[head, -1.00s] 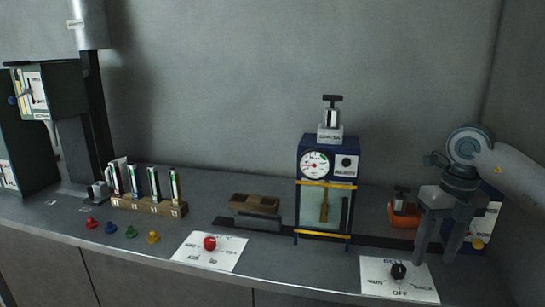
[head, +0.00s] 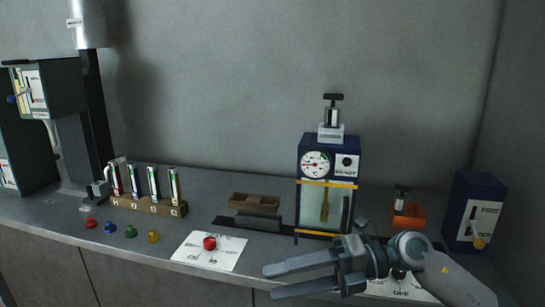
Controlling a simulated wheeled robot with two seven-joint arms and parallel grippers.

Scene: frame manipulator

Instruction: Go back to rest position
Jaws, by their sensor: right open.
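My right gripper (head: 290,279) comes in from the lower right, low in front of the bench edge. Its two fingers point left and stand apart, with nothing between them. Its arm and wrist cover most of the white card with the black knob (head: 399,273) at the front right. My left gripper is not in view.
A blue cabinet with a gauge (head: 328,165) stands at the back middle. An orange bin (head: 408,216) and a blue box (head: 474,211) stand right of it. A red knob (head: 210,243) sits on a white card. A wooden rack (head: 148,207) holds several tubes at left.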

